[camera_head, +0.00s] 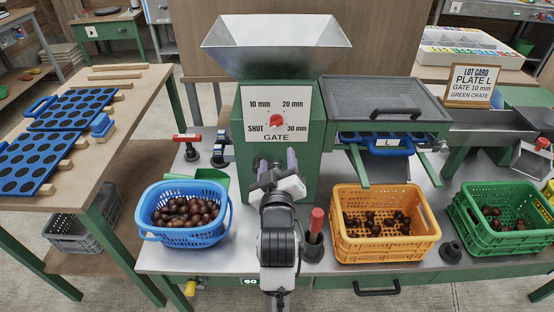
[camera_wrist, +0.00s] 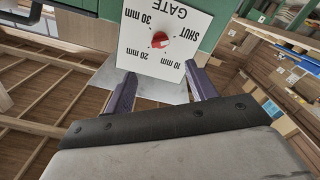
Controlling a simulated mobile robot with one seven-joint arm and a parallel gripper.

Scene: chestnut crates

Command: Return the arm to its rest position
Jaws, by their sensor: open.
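My arm reaches up from the bottom centre in the head view toward the green machine (camera_head: 228,150). My gripper (camera_head: 276,158) is in front of the machine, just below the white gate plate (camera_head: 303,100). Its two purple fingers are apart with nothing between them. In the wrist view the fingers of my gripper (camera_wrist: 162,84) are spread, and the plate (camera_wrist: 185,62) appears upside down beyond them. The red gate knob (camera_head: 277,121) also shows there (camera_wrist: 160,40), clear of both fingers. I cannot tell its exact setting.
A blue basket (camera_head: 180,238) of chestnuts stands left of my arm. A red-topped post (camera_head: 316,222) and an orange crate (camera_head: 385,246) stand to its right. A green crate (camera_head: 500,240) is farther right. A wooden table (camera_head: 120,125) holds blue perforated plates (camera_head: 35,160).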

